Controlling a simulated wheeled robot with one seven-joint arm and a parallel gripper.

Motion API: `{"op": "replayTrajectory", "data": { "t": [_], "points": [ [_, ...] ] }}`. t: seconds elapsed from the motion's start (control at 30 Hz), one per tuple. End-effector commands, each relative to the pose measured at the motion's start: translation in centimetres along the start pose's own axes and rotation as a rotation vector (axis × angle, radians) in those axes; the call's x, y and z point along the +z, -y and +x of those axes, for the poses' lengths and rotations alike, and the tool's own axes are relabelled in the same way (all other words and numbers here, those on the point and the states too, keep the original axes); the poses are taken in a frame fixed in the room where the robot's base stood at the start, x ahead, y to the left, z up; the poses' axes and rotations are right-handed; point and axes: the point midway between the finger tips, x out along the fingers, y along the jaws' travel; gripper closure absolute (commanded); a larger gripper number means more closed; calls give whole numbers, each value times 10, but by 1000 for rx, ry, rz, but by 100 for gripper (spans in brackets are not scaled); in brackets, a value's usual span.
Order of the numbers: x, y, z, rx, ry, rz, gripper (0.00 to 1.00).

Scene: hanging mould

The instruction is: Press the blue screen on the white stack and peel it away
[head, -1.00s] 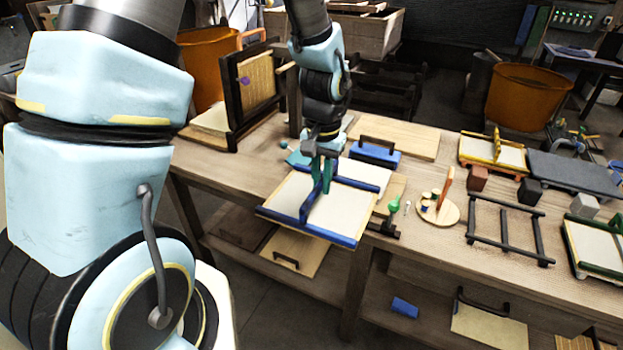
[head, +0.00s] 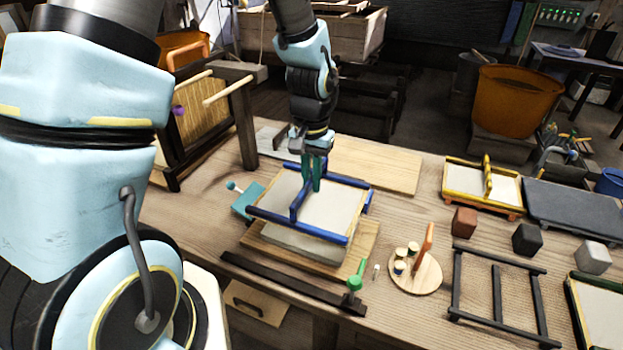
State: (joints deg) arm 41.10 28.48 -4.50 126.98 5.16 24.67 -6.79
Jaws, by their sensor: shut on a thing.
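The blue screen (head: 322,238) is a blue-edged frame with a pale sheet and a raised blue bar across it. My gripper (head: 312,185) is shut on that bar from above. The screen is held roughly level over the white stack (head: 300,245), a pale block on a wooden board (head: 268,258). The stack shows only along its front side below the frame; its top is hidden. I cannot tell whether the screen touches it.
A dark bar (head: 290,283) lies along the table's front edge, with a green-knobbed piece (head: 355,282) at its right end. A round wooden stand (head: 415,273) with small jars is to the right. A teal block (head: 247,202) lies left. A wooden board (head: 375,165) lies behind.

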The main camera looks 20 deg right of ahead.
Motion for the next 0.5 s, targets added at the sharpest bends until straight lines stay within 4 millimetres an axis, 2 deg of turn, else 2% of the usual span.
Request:
{"op": "replayTrajectory", "data": {
  "t": [0.27, 0.5],
  "points": [
    [0, 0, 10, 0, 1, 0, 100],
    [0, 0, 33, 0, 1, 0, 100]
  ]
}}
